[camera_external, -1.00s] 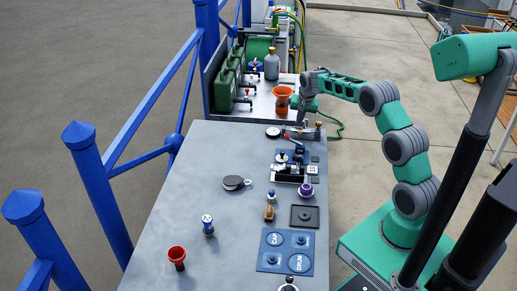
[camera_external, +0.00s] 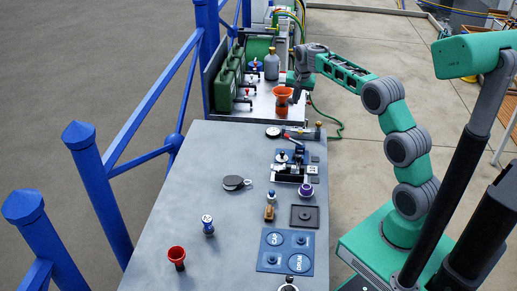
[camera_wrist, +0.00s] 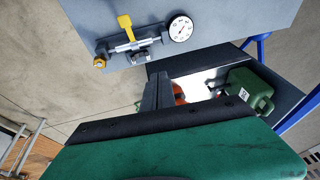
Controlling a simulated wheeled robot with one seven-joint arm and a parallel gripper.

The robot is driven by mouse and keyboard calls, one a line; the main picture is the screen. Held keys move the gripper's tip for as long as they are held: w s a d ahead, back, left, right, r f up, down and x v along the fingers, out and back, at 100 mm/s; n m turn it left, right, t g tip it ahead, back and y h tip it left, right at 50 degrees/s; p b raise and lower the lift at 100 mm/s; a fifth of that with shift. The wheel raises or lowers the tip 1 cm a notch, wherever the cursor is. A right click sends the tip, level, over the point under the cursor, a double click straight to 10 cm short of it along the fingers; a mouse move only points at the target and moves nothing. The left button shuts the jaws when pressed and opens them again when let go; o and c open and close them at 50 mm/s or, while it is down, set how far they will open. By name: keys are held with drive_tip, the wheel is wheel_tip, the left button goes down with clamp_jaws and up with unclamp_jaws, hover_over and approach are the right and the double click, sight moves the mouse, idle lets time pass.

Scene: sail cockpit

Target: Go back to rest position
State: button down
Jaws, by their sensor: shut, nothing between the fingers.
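My gripper (camera_external: 294,98) is at the end of my raised arm, over the far metal counter, beside the orange container (camera_external: 283,93). Whether they touch cannot be told. In the wrist view the dark fingers of my gripper (camera_wrist: 156,92) are together with nothing between them. Part of the orange container (camera_wrist: 180,92) shows just behind them. My arm is bent and reaches away from my base toward the far counter.
Green cans (camera_external: 229,85) and a grey bottle (camera_external: 271,66) stand on the far counter. A gauge (camera_wrist: 180,28) shows in the wrist view. Floor at right is open.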

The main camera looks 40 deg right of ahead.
drive_tip(key=s+a+r+n, duration=0.2)
drive_tip(key=s+a+n, duration=0.1)
drive_tip(key=s, duration=0.7)
drive_tip(key=s+a+r+n, duration=0.2)
drive_tip(key=s+a, duration=0.2)
drive_tip(key=s, duration=0.5)
drive_tip(key=s+a+f+n, duration=0.1)
drive_tip(key=s+f, duration=0.3)
drive_tip(key=s, duration=0.4)
drive_tip(key=s+a+f+n+y+b, duration=0.1)
drive_tip(key=s+a+f+n, duration=0.1)
drive_tip(key=s, duration=0.7)
wheel_tip(320, 180, down, 3)
drive_tip(key=shift+s+a+r+n, duration=0.2)
drive_tip(key=shift+a+n, duration=0.1)
drive_tip(key=shift+n, duration=0.2)
drive_tip(key=shift+f, duration=0.1)
